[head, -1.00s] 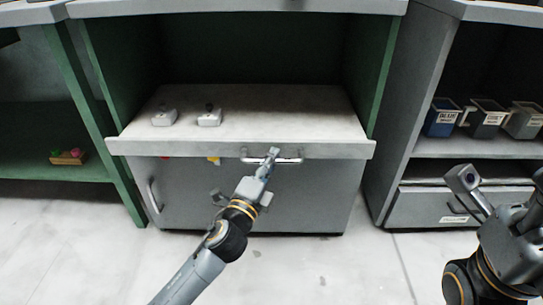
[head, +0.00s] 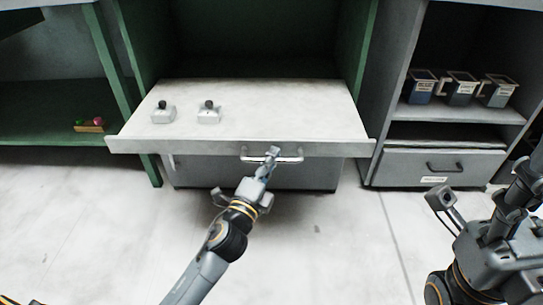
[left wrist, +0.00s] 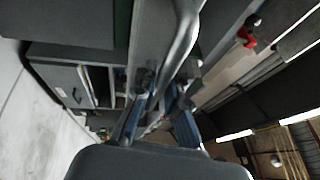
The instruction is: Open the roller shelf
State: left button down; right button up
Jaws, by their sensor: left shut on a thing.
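The roller shelf (head: 255,110) is a pale grey board that stands well out of its green-sided cabinet. A metal bar handle (head: 290,158) is fixed below its front edge. My left gripper (head: 271,154) is shut on this handle near its middle. In the left wrist view the bar handle (left wrist: 178,45) runs down between the fingers of my left gripper (left wrist: 160,98). My right gripper (head: 440,197) is at the lower right, away from the shelf, and its fingers cannot be made out.
Two small white blocks with dark knobs (head: 209,114) stand on the shelf's left part. A grey lower cabinet (head: 200,172) is under the shelf. On the right, several labelled bins (head: 460,92) stand above a closed drawer (head: 445,168). The floor in front is clear.

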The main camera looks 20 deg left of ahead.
pick_arm(q)
jog(key=shift+s, duration=0.1)
jog(key=c, duration=1.4)
grip_release()
jog(key=shift+o, duration=0.2)
jog(key=v, duration=1.2)
